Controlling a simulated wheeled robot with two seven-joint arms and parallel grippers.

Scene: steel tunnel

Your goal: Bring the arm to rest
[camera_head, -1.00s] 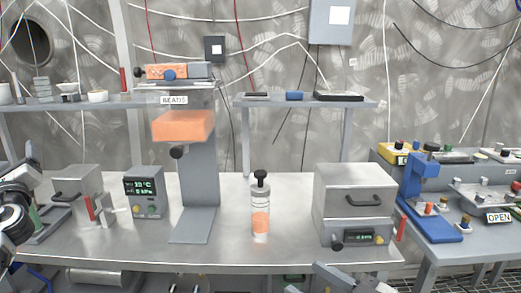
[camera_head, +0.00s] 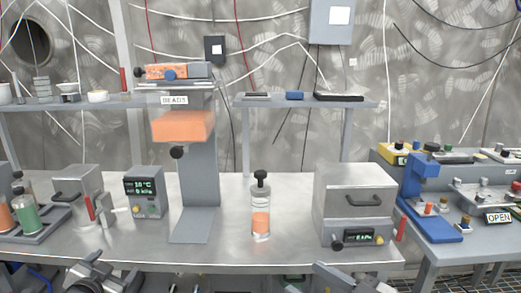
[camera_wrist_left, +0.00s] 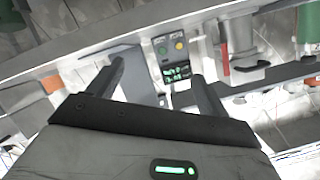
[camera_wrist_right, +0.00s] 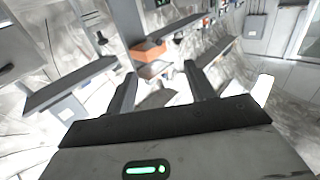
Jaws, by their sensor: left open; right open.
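My left gripper (camera_head: 98,270) is low at the front left of the head view, at the table's front edge. In the left wrist view (camera_wrist_left: 158,78) its two fingers stand apart with nothing between them. My right gripper (camera_head: 335,278) shows only in part at the bottom edge of the head view, in front of the table. In the right wrist view (camera_wrist_right: 160,82) its fingers are apart and empty.
The steel table (camera_head: 290,250) carries a vial rack (camera_head: 45,228), a grey box (camera_head: 78,185), a display unit (camera_head: 145,193), a bead dispenser (camera_head: 197,190), a stoppered cylinder (camera_head: 260,205) and an oven-like box (camera_head: 352,195). A blue press (camera_head: 420,190) stands right.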

